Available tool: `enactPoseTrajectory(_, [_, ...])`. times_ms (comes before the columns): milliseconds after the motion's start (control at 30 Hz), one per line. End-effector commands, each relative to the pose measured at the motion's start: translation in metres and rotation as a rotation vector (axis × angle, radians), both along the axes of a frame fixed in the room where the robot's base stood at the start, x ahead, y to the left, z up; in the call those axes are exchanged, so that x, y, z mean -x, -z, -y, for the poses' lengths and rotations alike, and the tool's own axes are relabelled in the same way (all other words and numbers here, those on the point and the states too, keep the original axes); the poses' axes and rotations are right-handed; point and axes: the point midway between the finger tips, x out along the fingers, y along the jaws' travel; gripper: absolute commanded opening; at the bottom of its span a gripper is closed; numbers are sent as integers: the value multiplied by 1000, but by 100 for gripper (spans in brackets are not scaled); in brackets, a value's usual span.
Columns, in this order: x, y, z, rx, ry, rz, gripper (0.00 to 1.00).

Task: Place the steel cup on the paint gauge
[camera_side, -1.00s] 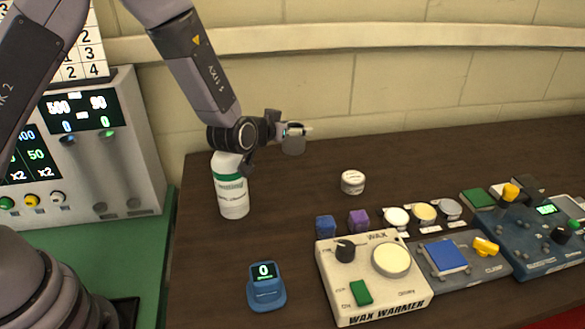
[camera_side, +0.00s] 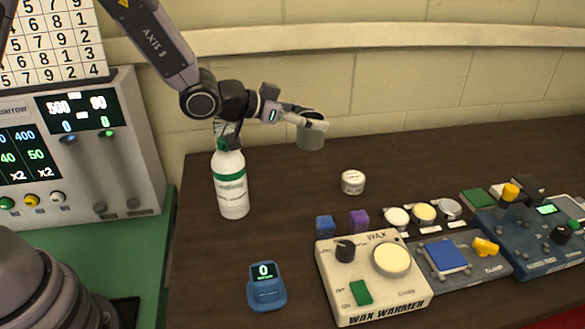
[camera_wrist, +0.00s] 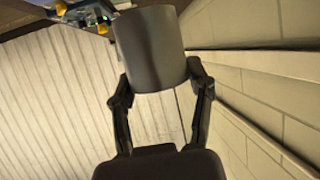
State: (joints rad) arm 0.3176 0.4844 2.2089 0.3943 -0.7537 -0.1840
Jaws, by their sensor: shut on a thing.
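My gripper (camera_side: 301,118) is shut on the steel cup (camera_side: 311,136), a plain grey cylinder held in the air above the back of the table. In the wrist view the cup (camera_wrist: 151,50) sits between the two fingers of my gripper (camera_wrist: 160,92). The paint gauge (camera_side: 266,287) appears to be the small blue device with a dark screen reading 0, at the front left of the table. Its top is bare, and the cup is well apart from it, higher and farther back.
A white spray bottle with a green band (camera_side: 231,185) stands below my wrist. A round white tin (camera_side: 352,182), two small blocks (camera_side: 359,221), the wax warmer (camera_side: 375,285), a clamp device (camera_side: 446,256) and a blue control box (camera_side: 530,240) occupy the right. The table between bottle and tin is clear.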

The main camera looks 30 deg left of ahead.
Motion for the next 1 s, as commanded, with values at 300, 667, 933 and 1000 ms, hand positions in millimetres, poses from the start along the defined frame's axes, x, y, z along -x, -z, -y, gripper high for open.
enactPoseTrajectory(300, [115, 22, 45, 3, 601, -5, 16])
enactPoseTrajectory(667, [203, 39, 45, 4, 960, -2, 16])
enactPoseTrajectory(933, [205, 76, 45, 3, 968, 0, 16])
enactPoseTrajectory(1000, [205, 85, 45, 3, 969, -2, 16])
